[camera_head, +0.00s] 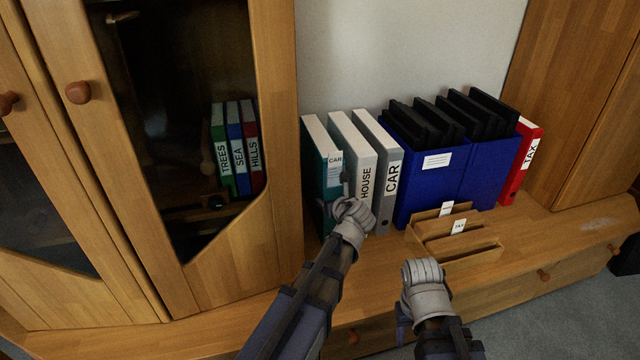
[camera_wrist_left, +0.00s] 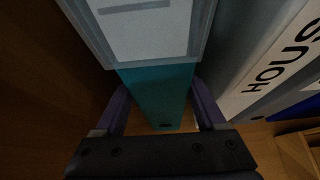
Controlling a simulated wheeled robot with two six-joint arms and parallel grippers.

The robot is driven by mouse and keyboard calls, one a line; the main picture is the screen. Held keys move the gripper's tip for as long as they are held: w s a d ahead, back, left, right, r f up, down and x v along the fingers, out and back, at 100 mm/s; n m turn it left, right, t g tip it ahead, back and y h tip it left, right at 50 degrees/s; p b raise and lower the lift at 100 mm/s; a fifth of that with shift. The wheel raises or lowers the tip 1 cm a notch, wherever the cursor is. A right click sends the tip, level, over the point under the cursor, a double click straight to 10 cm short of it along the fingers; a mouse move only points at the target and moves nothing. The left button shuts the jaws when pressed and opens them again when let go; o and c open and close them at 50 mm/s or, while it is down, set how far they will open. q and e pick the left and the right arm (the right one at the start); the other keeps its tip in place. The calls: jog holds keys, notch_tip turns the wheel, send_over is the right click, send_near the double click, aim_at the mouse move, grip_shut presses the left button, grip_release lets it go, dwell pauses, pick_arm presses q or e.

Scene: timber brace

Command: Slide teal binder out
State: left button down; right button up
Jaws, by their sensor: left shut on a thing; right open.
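The teal binder (camera_head: 315,165) stands upright at the left end of the row on the wooden shelf, with a white label reading CAR. My left gripper (camera_head: 343,200) is at the lower part of its spine. In the left wrist view, the fingers (camera_wrist_left: 163,120) lie along both sides of the teal binder (camera_wrist_left: 158,92), shut on it. The binder's far end is hidden. My right gripper (camera_head: 424,272) is in front of the shelf, below the wooden letter tray, apart from the binders; its fingertips are hard to make out.
White-grey binders marked HOUSE (camera_head: 366,180) and CAR (camera_head: 388,180) stand close to the right of the teal one. Beyond are blue file boxes (camera_head: 430,185), a red TAX binder (camera_head: 520,165) and a wooden letter tray (camera_head: 470,250). A cabinet (camera_head: 235,260) stands close on the left.

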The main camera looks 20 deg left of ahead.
pick_arm(q)
jog(key=s+d, duration=0.5)
jog(key=s, duration=0.2)
jog(key=shift+s, duration=0.25)
dwell(1.7)
jog(key=shift+c, duration=0.6)
grip_release()
jog(key=shift+s+r, duration=0.1)
